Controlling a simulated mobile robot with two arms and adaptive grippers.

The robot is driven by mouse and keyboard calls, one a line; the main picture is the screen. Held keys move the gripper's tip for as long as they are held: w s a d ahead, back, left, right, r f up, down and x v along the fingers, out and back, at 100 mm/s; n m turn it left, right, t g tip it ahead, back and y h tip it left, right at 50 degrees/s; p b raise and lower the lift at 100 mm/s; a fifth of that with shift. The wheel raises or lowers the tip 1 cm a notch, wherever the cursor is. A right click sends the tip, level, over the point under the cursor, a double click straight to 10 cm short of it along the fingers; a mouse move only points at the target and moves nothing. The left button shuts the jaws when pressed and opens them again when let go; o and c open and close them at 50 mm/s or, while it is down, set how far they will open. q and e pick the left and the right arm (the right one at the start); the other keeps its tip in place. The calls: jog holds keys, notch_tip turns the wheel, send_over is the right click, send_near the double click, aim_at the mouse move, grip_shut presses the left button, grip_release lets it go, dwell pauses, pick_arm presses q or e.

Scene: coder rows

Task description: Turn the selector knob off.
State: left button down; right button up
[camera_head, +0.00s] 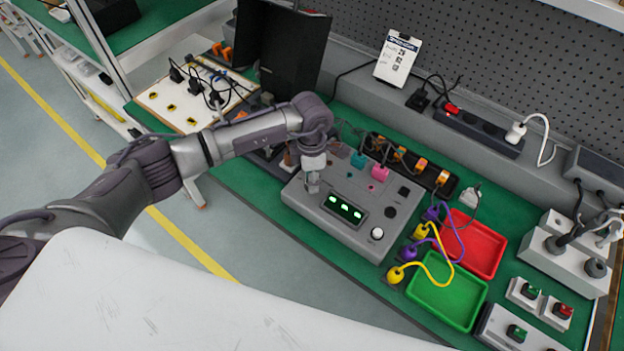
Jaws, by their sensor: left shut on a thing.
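A grey control box (343,222) sits on the green workbench, with a small display (344,208) lit by several green marks. My left gripper (313,184) points down at the box's top left, beside the display. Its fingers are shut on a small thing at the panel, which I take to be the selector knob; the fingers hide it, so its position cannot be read. My right gripper is not in view.
Pink (379,173) and teal (358,160) pieces stand at the box's back edge. Yellow (437,272) and purple cables run beside a green tray (447,291) and a red tray (470,245) at right.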

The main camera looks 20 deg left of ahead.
pick_arm(q)
jog(key=n+b, duration=0.1)
jog(key=n, duration=0.3)
jog(key=shift+a+n, duration=0.1)
jog(key=shift+n, duration=0.2)
jog(key=n+b, duration=0.1)
jog(key=n, duration=0.4)
jog(key=n+b, duration=0.1)
jog(key=n, duration=0.4)
jog(key=shift+t, duration=0.4)
jog(key=n, duration=0.5)
jog(key=c, duration=0.8)
grip_release()
jog(key=shift+r, duration=0.1)
